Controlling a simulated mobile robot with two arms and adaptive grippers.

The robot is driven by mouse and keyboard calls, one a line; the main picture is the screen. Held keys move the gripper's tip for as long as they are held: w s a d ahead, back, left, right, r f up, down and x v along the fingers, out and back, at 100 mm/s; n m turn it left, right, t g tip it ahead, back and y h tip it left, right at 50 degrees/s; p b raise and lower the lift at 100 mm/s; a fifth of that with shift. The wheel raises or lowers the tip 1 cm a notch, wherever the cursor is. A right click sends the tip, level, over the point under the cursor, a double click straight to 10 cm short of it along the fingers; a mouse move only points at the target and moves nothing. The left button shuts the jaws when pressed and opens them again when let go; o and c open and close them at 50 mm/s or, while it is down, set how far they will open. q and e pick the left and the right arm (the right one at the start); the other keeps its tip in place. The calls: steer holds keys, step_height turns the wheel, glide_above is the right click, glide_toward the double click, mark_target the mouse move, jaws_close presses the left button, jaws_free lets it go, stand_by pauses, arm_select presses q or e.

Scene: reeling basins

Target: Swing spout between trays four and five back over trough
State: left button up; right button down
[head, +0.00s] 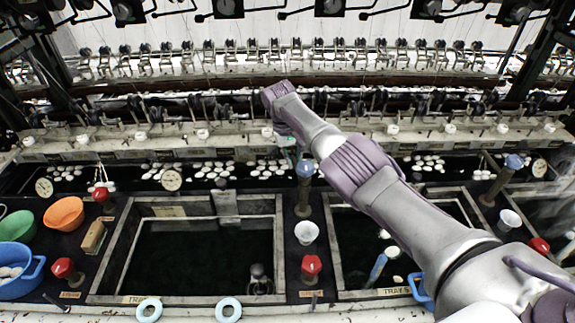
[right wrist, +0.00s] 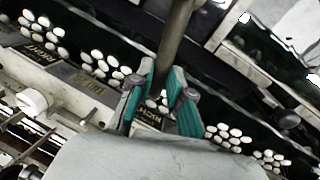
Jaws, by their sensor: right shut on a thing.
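The post of the spout (head: 303,198), brown with a blue cap, stands between the tray labelled four (head: 118,283) and tray five (head: 345,275). My right gripper (right wrist: 162,98) has its teal fingers on either side of a brownish pipe (right wrist: 178,38) and is shut on it. In the head view my right arm reaches across tray five from the lower right, and its gripper (head: 292,152) is mostly hidden behind my wrist, close to the blue cap. The trough (head: 232,182) with white cocoons runs behind the trays. My left gripper is out of view.
A white cup (head: 306,232) and a red knob (head: 311,266) stand in front of the post. Another blue-capped post (head: 500,180) stands to the right. Bowls (head: 63,215) and a blue basin (head: 20,285) are at the left. The reeling machinery fills the back.

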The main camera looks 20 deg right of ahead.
steer(key=shift+s+d+m+b, duration=0.1)
steer(key=shift+d+m+b, duration=0.45)
steer(key=shift+d+m, duration=0.5)
steer(key=shift+a, duration=0.15)
steer(key=c, duration=1.1)
jaws_free()
steer(key=shift+r, duration=0.1)
step_height(320, 180, up, 12)
steer(key=a, duration=0.2)
steer(key=shift+w+f, duration=0.2)
steer(key=shift+w, duration=0.15)
steer(key=shift+a, duration=0.1)
